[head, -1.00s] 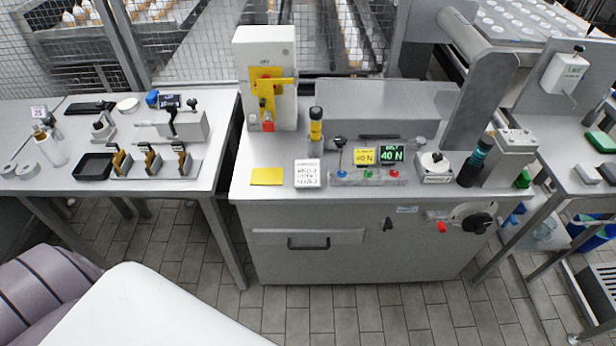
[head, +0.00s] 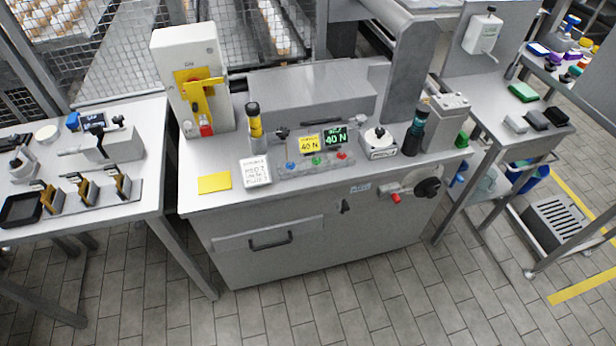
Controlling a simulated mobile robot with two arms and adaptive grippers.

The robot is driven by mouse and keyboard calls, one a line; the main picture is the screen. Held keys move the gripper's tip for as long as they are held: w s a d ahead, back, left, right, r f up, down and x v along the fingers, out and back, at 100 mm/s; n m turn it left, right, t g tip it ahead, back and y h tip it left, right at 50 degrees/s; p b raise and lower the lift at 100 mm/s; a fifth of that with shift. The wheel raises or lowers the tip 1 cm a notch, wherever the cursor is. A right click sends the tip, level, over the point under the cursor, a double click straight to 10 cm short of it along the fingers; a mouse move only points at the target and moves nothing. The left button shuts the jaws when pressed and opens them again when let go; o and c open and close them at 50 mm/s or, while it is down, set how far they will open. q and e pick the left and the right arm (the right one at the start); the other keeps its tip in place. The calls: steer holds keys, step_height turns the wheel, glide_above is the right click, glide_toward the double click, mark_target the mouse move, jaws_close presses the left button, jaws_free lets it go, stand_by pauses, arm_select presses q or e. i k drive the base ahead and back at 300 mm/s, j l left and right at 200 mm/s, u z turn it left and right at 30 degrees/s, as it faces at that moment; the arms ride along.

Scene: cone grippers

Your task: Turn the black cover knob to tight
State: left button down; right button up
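A large round black knob (head: 430,187) sits on a light plate at the right of the grey cabinet's front (head: 235,268). A smaller black handle (head: 345,206) is on the same front, left of it. A white dial box (head: 380,143) with a dark knob on top stands on the cabinet. I cannot tell from the picture which one is the cover knob, or how tight any is. Neither of my grippers is in view.
A red knob (head: 396,198) is close beside the large black knob. The tiled floor (head: 340,300) in front is clear.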

mark_target(282, 133)
steer(key=i+l+u, duration=0.15)
steer(key=i+l, duration=0.15)
steer(key=l, duration=0.15)
steer(key=i+l+u, duration=0.2)
steer(key=l, duration=0.25)
steer(key=i, duration=0.1)
